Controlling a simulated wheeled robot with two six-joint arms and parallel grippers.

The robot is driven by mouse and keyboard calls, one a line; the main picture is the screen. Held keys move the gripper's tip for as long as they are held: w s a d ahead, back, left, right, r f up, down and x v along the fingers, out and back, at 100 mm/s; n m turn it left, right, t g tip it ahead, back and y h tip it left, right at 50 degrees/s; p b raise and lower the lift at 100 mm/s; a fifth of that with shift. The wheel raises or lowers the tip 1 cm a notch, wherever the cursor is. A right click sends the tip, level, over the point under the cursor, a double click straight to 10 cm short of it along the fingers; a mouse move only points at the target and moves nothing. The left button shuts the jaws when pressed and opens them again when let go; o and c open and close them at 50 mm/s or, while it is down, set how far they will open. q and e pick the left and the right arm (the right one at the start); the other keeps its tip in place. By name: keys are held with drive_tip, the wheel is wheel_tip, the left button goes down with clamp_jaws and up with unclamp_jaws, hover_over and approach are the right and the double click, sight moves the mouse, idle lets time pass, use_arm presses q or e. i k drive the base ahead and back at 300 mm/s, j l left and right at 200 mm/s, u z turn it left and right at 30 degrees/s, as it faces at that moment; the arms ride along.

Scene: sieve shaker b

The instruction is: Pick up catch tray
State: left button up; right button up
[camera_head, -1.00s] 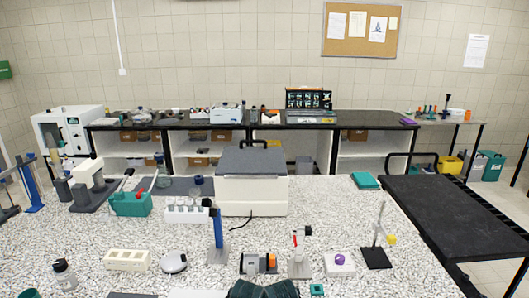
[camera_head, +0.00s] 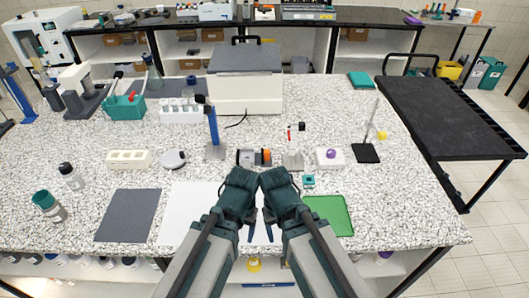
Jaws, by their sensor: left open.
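A flat green tray (camera_head: 330,214) with a raised rim lies near the front edge of the bench; it is the only thing here that looks like a catch tray. My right arm covers its left part. My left gripper (camera_head: 237,210) is open and empty over the white sheet, left of the tray. My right gripper (camera_head: 284,210) mirrors it, between the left gripper and the tray, with its dark blue fingers spread and nothing seen between them. Neither gripper visibly touches the tray.
A dark grey mat (camera_head: 128,216) and a white sheet (camera_head: 190,212) lie left of my arms. A small motor-like device (camera_head: 254,157), a clamp stand (camera_head: 366,152) and a purple-topped block (camera_head: 329,158) stand behind. A white box with a grey lid (camera_head: 245,80) is farther back. Bench right of the tray is clear.

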sight(247, 155)
drive_tip(key=z, duration=0.6)
drive_tip(key=k+j+z, duration=0.15)
drive_tip(key=j+z, duration=0.3)
drive_tip(key=k+j+z, duration=0.2)
drive_tip(key=j+z, duration=0.2)
drive_tip(key=k+j+z, duration=0.2)
drive_tip(key=k+j, duration=0.5)
drive_tip(key=j, duration=0.15)
